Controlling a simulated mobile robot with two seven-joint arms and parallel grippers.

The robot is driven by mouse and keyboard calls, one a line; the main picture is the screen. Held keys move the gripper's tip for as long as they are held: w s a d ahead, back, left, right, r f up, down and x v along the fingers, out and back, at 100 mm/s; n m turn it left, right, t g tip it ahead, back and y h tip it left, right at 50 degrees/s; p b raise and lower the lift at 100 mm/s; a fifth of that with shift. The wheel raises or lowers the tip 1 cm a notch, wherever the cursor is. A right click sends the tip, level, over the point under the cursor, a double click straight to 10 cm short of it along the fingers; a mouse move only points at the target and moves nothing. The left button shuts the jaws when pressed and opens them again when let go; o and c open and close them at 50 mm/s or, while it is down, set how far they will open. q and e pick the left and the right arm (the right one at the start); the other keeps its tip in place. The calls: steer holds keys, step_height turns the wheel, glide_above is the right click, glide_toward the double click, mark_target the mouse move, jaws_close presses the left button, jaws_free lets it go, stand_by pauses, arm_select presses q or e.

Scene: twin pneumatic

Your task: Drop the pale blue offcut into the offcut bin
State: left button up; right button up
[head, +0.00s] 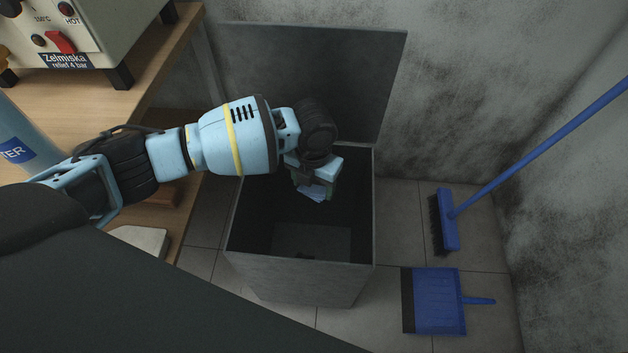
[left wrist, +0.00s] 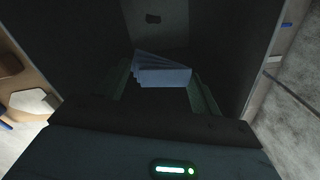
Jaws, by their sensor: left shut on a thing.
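The pale blue offcut (head: 312,193) is a small piece that looks like a few fanned layers. My left gripper (head: 316,187) is shut on it and holds it inside the mouth of the offcut bin (head: 300,283), near the bin's back and right walls. The bin is a tall grey box with its lid (head: 325,75) standing open at the back. In the left wrist view the offcut (left wrist: 165,76) sits between the two fingers (left wrist: 163,85), above the dark inside of the bin. My right gripper is not in view.
A wooden bench (head: 105,95) with a cream machine (head: 85,30) stands at the left. A blue broom (head: 448,218) and a blue dustpan (head: 437,300) are on the tiled floor to the right of the bin. A stained wall is behind.

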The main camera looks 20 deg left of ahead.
mark_target(314, 188)
arm_select(q)
steer(key=o, duration=1)
steer(key=shift+o, duration=0.2)
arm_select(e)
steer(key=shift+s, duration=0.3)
arm_select(q)
step_height(314, 188, up, 6)
steer(key=shift+r+p, duration=0.25)
steer(key=shift+p, duration=0.5)
steer(key=shift+r, duration=0.75)
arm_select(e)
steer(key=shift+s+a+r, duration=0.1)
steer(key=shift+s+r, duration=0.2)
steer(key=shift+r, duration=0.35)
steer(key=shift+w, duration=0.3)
arm_select(q)
steer(key=shift+s+f, duration=0.1)
